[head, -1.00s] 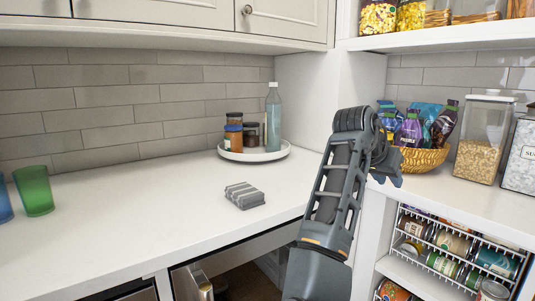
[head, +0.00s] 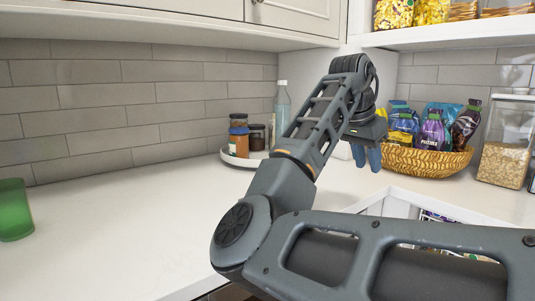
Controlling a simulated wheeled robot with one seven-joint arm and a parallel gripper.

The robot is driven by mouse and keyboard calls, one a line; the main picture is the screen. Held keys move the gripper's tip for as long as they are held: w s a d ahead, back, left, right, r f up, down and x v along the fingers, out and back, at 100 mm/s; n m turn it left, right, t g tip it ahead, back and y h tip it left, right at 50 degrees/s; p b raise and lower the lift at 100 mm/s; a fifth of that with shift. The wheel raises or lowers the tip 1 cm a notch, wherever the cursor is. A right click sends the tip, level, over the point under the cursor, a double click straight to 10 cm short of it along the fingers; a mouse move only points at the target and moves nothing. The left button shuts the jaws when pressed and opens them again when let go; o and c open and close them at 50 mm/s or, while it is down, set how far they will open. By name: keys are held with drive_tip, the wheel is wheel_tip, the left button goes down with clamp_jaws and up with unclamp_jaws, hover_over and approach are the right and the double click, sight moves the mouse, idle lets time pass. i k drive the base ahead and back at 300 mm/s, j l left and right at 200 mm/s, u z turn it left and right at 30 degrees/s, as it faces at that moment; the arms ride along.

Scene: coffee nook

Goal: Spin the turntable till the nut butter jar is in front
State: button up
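The turntable (head: 229,158) is a round, pale, low-rimmed tray at the back of the counter, its right part hidden behind my arm. On it stand an orange-brown jar with a blue lid (head: 238,150), a dark-lidded jar (head: 239,123) behind it, a small dark jar (head: 257,139) and a tall blue-grey bottle (head: 282,105). No label is readable, so I cannot tell for sure which is the nut butter jar. My gripper (head: 367,160) points down, to the right of the turntable and apart from it. Its finger gap is too small to judge.
A wicker basket (head: 425,163) of bagged snacks stands close to the right of my gripper, with a clear grain container (head: 506,140) beyond. A green cup (head: 14,210) is at the left. The counter (head: 120,225) between is clear. Tile wall and upper cabinets close the back.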

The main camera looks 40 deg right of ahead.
sight(256, 158)
drive_tip(key=i, duration=1.1)
